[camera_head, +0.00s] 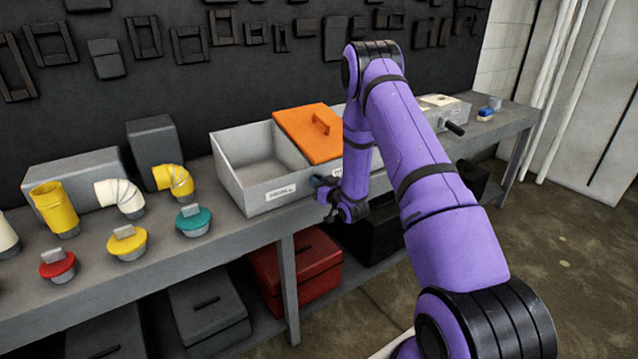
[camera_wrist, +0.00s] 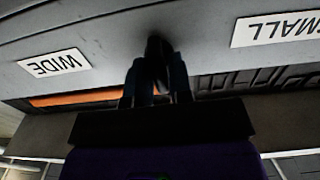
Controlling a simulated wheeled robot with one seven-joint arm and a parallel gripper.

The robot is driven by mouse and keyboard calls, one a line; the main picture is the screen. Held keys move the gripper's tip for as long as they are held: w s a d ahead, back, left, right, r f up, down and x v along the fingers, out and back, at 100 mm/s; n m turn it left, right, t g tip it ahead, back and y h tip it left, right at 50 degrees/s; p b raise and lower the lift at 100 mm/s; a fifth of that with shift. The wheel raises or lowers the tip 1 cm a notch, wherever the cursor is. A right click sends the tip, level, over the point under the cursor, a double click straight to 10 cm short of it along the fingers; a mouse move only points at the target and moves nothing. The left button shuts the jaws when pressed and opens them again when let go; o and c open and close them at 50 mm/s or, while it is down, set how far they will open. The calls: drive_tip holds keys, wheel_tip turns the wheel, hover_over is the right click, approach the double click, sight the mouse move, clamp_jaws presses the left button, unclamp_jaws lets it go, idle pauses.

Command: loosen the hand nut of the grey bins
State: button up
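The grey bins (camera_head: 262,168) stand on the bench as one open-topped metal box, with an orange lid (camera_head: 309,133) over part of it. In the wrist view the grey front of the bins (camera_wrist: 110,45) carries the labels WIDE (camera_wrist: 54,63) and SMALL (camera_wrist: 276,29), upside down. A dark hand nut (camera_wrist: 158,48) sits between the labels. My gripper (camera_head: 330,196) is at the front of the bins. In the wrist view my gripper (camera_wrist: 156,78) has its dark fingers apart, one on each side of the nut. Whether they press on it is unclear. My arm hides the nut in the head view.
Left of the bins, the bench (camera_head: 255,235) holds yellow and white duct elbows (camera_head: 174,181) and coloured caps (camera_head: 193,221). A grey box with a black handle (camera_head: 454,128) stands to the right. Red (camera_head: 300,262) and grey (camera_head: 207,308) boxes are below the bench.

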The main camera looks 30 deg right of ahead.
clamp_jaws()
drive_tip(key=shift+n, duration=0.3)
drive_tip(key=n, duration=0.3)
drive_tip(key=shift+a+n, duration=0.15)
drive_tip(key=shift+n, duration=0.15)
drive_tip(key=n, duration=0.3)
drive_tip(key=shift+a+f+n, duration=0.1)
drive_tip(key=shift+n, duration=0.3)
drive_tip(key=shift+f+n, duration=0.15)
drive_tip(key=shift+n, duration=2.3)
drive_tip(key=shift+f+n, duration=0.1)
drive_tip(key=shift+n, duration=2.35)
